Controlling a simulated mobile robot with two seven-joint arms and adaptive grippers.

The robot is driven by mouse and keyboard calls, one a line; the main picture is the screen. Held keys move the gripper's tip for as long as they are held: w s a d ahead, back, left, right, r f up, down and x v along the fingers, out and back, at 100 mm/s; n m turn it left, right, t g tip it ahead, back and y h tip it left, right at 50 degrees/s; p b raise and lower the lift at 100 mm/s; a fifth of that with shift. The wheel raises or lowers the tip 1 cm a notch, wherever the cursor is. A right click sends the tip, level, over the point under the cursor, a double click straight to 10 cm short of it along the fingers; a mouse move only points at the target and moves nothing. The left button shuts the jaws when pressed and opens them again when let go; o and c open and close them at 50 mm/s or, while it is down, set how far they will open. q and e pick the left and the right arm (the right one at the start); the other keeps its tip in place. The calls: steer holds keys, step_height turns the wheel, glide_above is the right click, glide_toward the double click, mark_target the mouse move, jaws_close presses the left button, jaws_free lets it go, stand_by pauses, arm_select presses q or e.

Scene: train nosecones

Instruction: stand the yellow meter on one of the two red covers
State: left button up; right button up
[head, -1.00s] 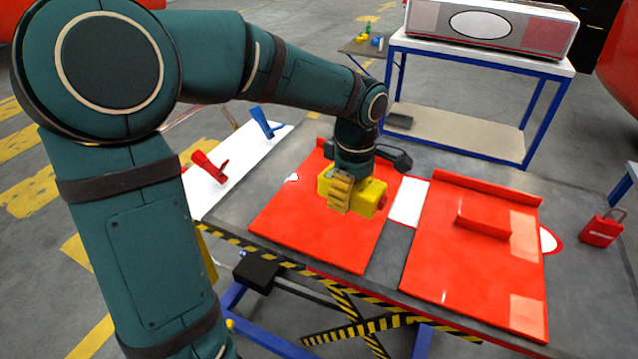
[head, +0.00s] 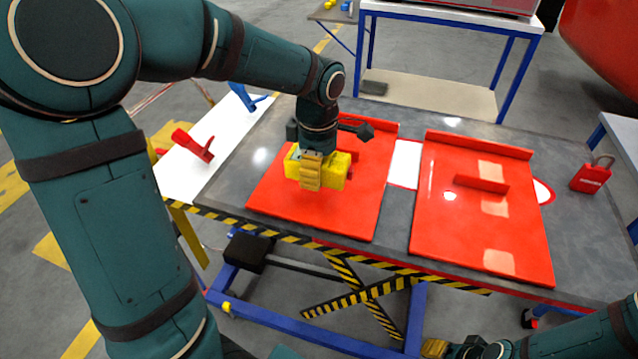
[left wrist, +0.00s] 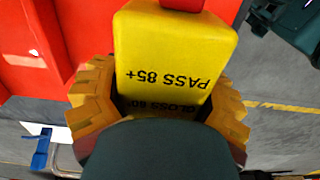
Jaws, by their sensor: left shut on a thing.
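The yellow meter (head: 337,172) is held over the left red cover (head: 352,215), which lies on the grey table. My left gripper (head: 311,176) is shut on the meter, its yellow fingers on either side of it. Whether the meter's underside touches the cover is hard to tell. In the left wrist view the meter (left wrist: 175,45) shows a "PASS 85+" label between the fingers (left wrist: 160,100). The right red cover (head: 437,235) lies apart, with nothing standing on it except its own raised rib. My right gripper (head: 437,348) is partly visible at the bottom edge.
A red clamp (head: 193,146) and a blue clamp (head: 246,97) sit on a white panel at the left. A red padlock (head: 590,176) lies at the table's right. A blue-framed bench (head: 440,12) stands behind. Both covers have raised back edges and ribs.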

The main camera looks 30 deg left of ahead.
mark_target(317, 194)
arm_select(q)
steer(key=shift+f+b, duration=0.65)
steer(key=shift+f, duration=2)
steer(key=shift+f, duration=0.1)
steer(key=o, duration=1.3)
steer(key=shift+o, duration=0.2)
steer(key=shift+r, duration=0.2)
step_height(317, 194, up, 12)
steer(key=p, duration=0.3)
